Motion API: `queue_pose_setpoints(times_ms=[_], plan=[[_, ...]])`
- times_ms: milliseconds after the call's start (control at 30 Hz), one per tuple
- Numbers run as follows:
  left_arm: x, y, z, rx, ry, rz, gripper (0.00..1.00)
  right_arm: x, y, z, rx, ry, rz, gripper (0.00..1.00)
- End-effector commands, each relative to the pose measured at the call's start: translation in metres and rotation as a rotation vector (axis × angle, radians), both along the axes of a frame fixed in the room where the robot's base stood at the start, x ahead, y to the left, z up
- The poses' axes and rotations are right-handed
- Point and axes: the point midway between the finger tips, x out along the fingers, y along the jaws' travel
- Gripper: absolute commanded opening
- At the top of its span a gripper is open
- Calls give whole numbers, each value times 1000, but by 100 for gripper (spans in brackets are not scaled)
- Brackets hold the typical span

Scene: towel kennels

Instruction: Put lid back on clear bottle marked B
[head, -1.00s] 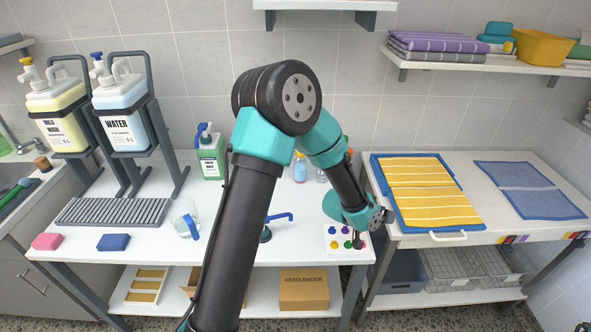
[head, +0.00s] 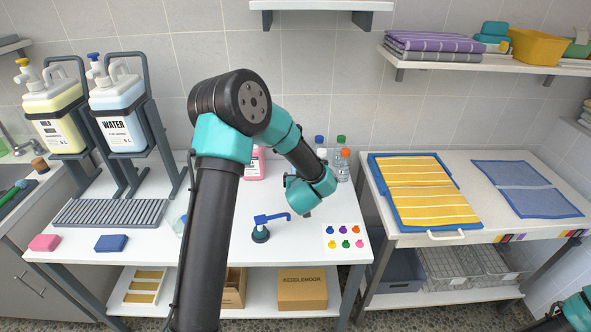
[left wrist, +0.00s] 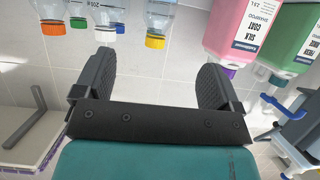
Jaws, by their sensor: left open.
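I see no loose lid that I can identify.
A pink jug (head: 254,165) and a green jug (left wrist: 288,35) stand beside the bottles. A yellow-striped towel (head: 425,190) lies on the right table.

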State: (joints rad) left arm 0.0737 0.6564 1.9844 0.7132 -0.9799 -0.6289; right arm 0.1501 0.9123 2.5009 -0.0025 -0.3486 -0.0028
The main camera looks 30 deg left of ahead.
Motion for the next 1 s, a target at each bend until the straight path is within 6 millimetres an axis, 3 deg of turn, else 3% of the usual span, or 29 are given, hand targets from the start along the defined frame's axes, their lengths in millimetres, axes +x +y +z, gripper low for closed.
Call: queue_pose_setpoints(times_ms=[367, 1000], plan=[[6, 3, -3, -2, 0, -3, 89, 0, 0, 0, 0, 0, 0, 93], [85, 54, -42, -2, -1, -2, 89, 0, 0, 0, 0, 0, 0, 93]])
